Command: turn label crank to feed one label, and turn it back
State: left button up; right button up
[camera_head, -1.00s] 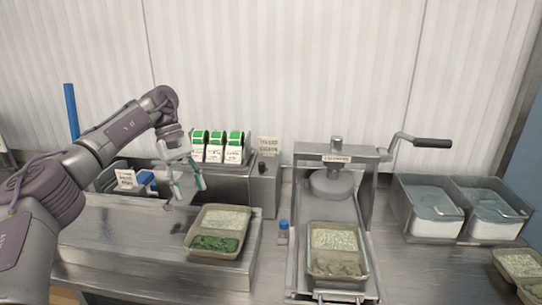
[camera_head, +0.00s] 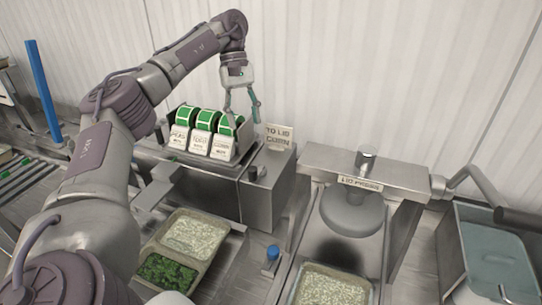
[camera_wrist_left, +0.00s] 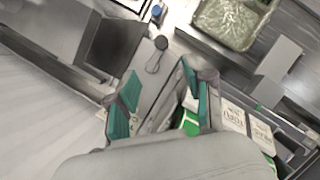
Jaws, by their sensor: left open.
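The label dispenser is a steel box (camera_head: 268,200) with several green label rolls (camera_head: 205,120) and white labels along its front. A small dark crank knob (camera_head: 258,173) is on its right part. The left wrist view shows a small crank-like lever with a round knob (camera_wrist_left: 160,43), ahead of the fingertips. My left gripper (camera_head: 243,113) is open and empty, above the right end of the rolls, behind and above the knob and apart from it. Its teal fingers also show in the left wrist view (camera_wrist_left: 158,74). My right gripper is out of view.
A tray (camera_head: 217,239) of rice and greens sits in front of the dispenser. A blue-capped bottle (camera_head: 272,255) is at its right. The lid press (camera_head: 370,165) with its lever stands further right. A sign (camera_head: 279,136) stands behind the dispenser.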

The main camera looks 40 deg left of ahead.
pick_arm(q)
jog(key=b, duration=0.4)
send_over(252, 168)
jog(key=a, duration=0.3)
notch_tip(252, 168, down, 6)
jog(key=d+f, duration=0.1)
jog(key=d+f+p, duration=0.1)
jog(key=f, duration=0.3)
jog(key=shift+w+d+f+p, duration=0.1)
jog(key=shift+d+f+p, duration=0.15)
jog(key=shift+d+p, duration=0.15)
jog(key=shift+d+f, duration=0.15)
jog(key=shift+f, duration=0.35)
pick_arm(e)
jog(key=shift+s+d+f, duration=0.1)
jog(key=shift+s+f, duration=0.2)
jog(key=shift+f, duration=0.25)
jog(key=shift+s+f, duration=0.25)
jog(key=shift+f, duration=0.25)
pick_arm(q)
grip_shut()
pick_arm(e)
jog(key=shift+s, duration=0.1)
